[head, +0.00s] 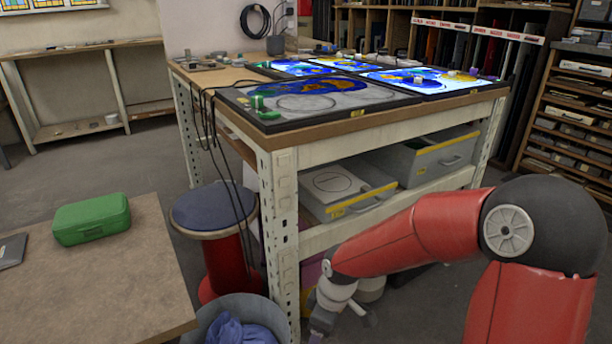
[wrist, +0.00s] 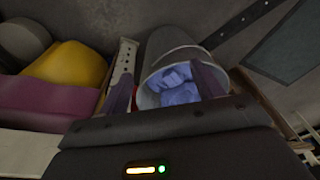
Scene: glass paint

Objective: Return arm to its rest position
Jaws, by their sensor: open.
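My red arm reaches from the lower right of the head view, bent at the elbow, down to the left. My gripper (head: 322,322) hangs low in front of the workbench (head: 345,127), beside its front leg, and its end is partly cut off by the lower edge. In the wrist view my gripper (wrist: 164,84) shows two dark fingers spread apart, with nothing held between them. Beyond the fingers is a grey bucket (wrist: 148,100) with a blue cloth (wrist: 180,84) in it.
The same bucket (head: 205,312) stands left of the bench leg. A round stool (head: 213,207) is behind it. A green case (head: 91,219) lies on a low table (head: 120,290) at the left. Open floor shows at the back left.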

